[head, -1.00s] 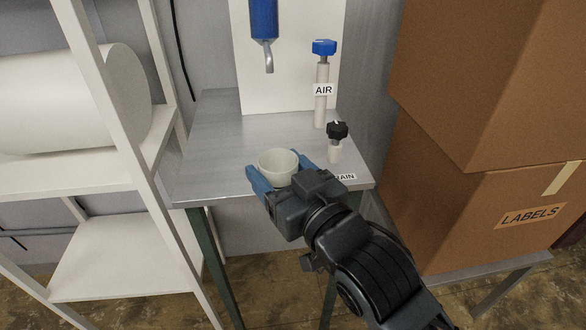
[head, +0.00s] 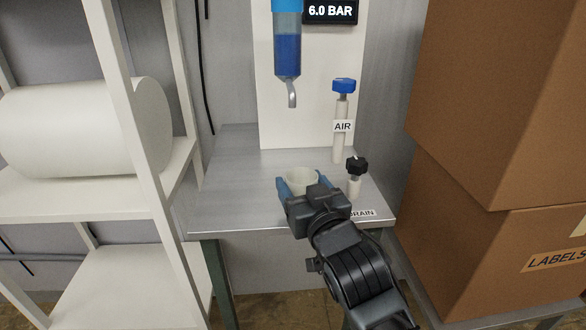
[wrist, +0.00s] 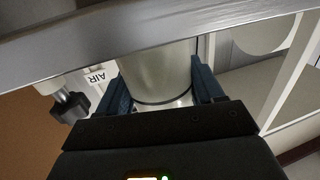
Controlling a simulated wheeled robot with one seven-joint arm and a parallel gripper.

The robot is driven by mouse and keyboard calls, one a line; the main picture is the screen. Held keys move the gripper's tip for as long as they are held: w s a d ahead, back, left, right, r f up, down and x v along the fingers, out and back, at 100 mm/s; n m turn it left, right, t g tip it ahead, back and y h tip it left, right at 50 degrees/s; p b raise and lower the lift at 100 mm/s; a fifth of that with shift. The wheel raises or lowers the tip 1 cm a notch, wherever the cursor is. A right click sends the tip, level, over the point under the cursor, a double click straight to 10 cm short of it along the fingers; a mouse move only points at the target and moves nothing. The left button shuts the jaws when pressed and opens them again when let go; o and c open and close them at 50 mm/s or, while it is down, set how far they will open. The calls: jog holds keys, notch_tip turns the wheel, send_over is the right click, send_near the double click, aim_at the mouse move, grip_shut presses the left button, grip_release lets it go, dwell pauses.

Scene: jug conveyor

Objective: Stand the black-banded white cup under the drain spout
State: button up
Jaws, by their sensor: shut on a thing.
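The white cup (head: 301,174) is between the blue fingers of my gripper (head: 302,182), above or on the metal table, in front of the back panel. My gripper is shut on it. In the wrist view the cup (wrist: 157,72) shows between both fingers, with a thin dark band around it; a grey metal edge hides its far end. The cup looks upright and its mouth shows in the head view. The cup is lower than the spout and appears nearer to me. I cannot tell whether its base touches the table.
The black drain knob (head: 357,165) stands close right of the cup, with the blue-topped AIR valve (head: 343,87) behind it. Brown boxes (head: 500,110) stack at the right. A white shelf rack (head: 125,120) stands left. The metal table (head: 225,165) is clear left of the cup.

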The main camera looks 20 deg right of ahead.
aim_at(296, 178)
jog(key=w+p, duration=0.1)
jog(key=w, duration=0.4)
jog(key=shift+w+d, duration=0.15)
jog(key=shift+d, duration=0.05)
jog(key=shift+f, duration=0.1)
jog(key=shift+f, duration=0.2)
jog(key=o, duration=1)
jog(key=shift+r, duration=0.2)
jog(key=s, duration=0.4)
jog(key=s+b, duration=0.1)
jog(key=s, duration=0.3)
jog(key=s+a, duration=0.1)
jog(key=s, duration=0.3)
jog(key=shift+b, duration=0.4)
